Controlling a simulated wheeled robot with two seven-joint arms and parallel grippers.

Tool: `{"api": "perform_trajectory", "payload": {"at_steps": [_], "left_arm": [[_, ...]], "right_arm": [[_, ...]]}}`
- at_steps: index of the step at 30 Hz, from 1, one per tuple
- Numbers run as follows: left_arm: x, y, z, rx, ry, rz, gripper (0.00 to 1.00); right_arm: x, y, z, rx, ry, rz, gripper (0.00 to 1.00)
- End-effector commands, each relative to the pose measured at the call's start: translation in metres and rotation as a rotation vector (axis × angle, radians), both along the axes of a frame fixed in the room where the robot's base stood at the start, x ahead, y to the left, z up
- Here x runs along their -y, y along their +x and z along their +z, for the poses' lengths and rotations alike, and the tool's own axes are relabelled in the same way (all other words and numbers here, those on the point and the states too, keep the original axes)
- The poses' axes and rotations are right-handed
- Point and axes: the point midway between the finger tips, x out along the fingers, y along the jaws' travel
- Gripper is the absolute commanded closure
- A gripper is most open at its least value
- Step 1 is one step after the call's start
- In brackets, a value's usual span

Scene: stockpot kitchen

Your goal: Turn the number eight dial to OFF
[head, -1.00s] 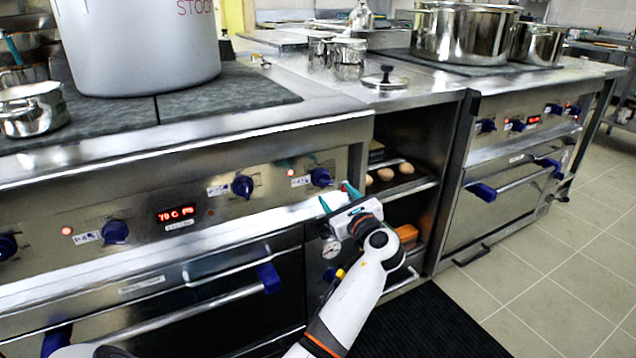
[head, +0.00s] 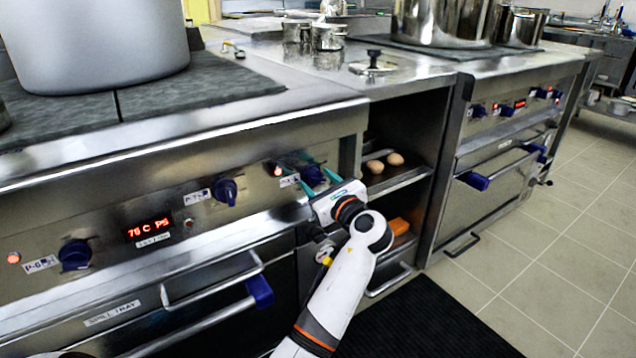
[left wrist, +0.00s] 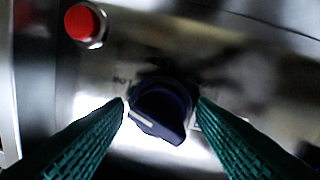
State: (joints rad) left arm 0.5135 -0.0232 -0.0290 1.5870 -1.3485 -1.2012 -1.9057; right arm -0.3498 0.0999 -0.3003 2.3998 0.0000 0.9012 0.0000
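A dark blue dial (head: 311,175) sits at the right end of the near stove's front panel, beside a small white label whose text I cannot read. My left gripper (head: 313,177) is at this dial, with its teal fingers pointing at the panel. In the left wrist view the dial (left wrist: 163,108) lies between the two green ribbed fingertips, one on each side. Its white pointer mark faces lower left. The fingers are apart, and I cannot tell whether they touch the dial. My right gripper is not in view.
A red light (head: 277,171) is left of the dial; it shows as a red button (left wrist: 84,22) in the wrist view. More blue dials (head: 226,191) and a red display (head: 149,230) line the panel. Eggs (head: 385,162) sit on an open shelf to the right.

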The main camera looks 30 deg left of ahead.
Motion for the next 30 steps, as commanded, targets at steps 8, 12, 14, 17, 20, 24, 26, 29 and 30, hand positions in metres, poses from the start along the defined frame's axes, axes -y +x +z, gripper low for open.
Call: {"api": "perform_trajectory", "payload": {"at_steps": [8, 12, 14, 17, 20, 24, 26, 29, 30], "left_arm": [[0.000, 0.000, 0.000, 0.000, 0.000, 0.000, 0.85], [0.000, 0.000, 0.000, 0.008, -0.004, 0.000, 0.85], [0.000, 0.000, 0.000, 0.020, -0.009, 0.000, 0.85], [0.000, 0.000, 0.000, 0.052, -0.023, 0.001, 0.85], [0.000, 0.000, 0.000, 0.101, -0.043, 0.001, 0.85], [0.000, 0.000, 0.000, 0.199, -0.083, 0.001, 0.85], [0.000, 0.000, 0.000, 0.248, -0.103, 0.000, 0.85], [0.000, 0.000, -0.001, 0.335, -0.139, 0.000, 0.85], [0.000, 0.000, -0.001, 0.370, -0.153, 0.000, 0.85]], "right_arm": [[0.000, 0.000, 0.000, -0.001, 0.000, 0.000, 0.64], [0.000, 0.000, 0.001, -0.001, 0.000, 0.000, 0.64], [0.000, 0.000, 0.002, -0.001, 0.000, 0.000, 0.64], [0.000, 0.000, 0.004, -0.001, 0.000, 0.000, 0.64], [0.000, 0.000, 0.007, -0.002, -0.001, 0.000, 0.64], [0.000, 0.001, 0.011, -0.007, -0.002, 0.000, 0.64], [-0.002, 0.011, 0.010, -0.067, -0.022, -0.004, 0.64], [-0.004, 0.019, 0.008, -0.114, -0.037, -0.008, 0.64], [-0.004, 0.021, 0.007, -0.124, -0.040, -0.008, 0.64]]}}
